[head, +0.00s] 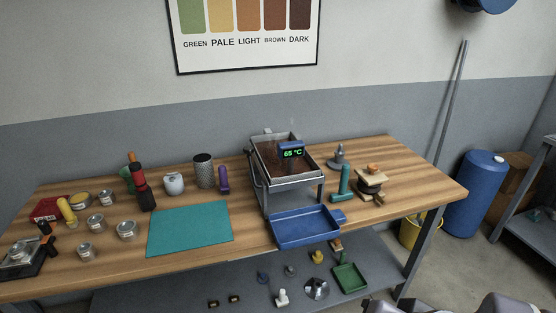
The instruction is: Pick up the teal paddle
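A teal paddle (344,181) stands on the wooden table, just right of the roaster. Its narrow upper part points up and its wider foot rests on the table top. It looks unobstructed from this view. My gripper is not in view; only pale grey parts, probably of my arm, show at the bottom right edge.
The roaster (285,181) reads 65 °C, with a blue tray (305,228) in front. A stacked beige-and-dark object (369,187) stands close right of the paddle, and a grey weight-like object (337,158) behind it. A teal mat (190,228) lies left. The table's right end is clear.

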